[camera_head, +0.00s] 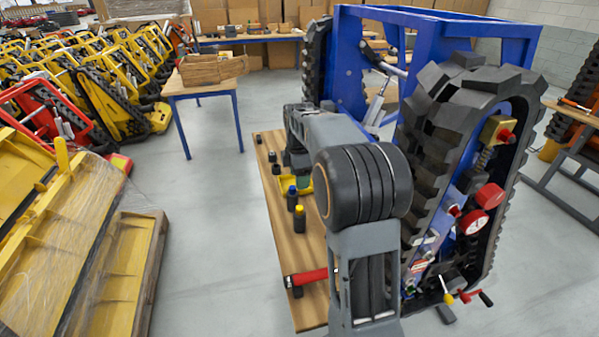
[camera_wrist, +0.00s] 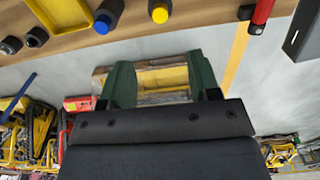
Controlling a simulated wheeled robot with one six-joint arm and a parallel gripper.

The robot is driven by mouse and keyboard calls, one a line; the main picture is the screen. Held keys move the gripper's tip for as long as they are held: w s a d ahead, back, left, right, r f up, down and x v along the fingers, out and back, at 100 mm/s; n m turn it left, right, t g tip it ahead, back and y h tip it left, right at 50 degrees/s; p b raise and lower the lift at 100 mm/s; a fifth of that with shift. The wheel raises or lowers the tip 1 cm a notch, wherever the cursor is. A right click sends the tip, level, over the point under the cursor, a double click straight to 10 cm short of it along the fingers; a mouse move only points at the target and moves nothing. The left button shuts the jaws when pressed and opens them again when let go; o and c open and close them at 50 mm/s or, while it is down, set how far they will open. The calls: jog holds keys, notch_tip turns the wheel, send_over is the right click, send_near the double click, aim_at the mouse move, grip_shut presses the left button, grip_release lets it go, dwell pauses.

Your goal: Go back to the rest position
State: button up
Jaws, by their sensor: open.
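My gripper shows in the wrist view (camera_wrist: 162,82) with two dark green fingers set well apart. Nothing is held between them; a yellow, film-wrapped load (camera_wrist: 163,78) on the floor shows behind the gap. In the head view my grey and black arm reaches out over the wooden bench, and the fingers cannot be made out clearly there.
A tracked carrier (camera_head: 434,128) stands close right. Grey floor (camera_head: 215,235) is clear at left.

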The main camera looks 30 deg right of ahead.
jog(key=shift+r, duration=0.65)
jog(key=s+a+f+m+t, duration=0.1)
jog(key=s+a+m, duration=0.4)
jog(key=s, duration=0.5)
jog(key=s+a+f+m+t, duration=0.1)
jog(key=s+a+m+t, duration=0.1)
jog(key=s+a+m, duration=0.4)
jog(key=shift+s+a+f+m+t, duration=0.2)
jog(key=shift+s+m+t, duration=0.1)
jog(key=shift+s+m, duration=2.05)
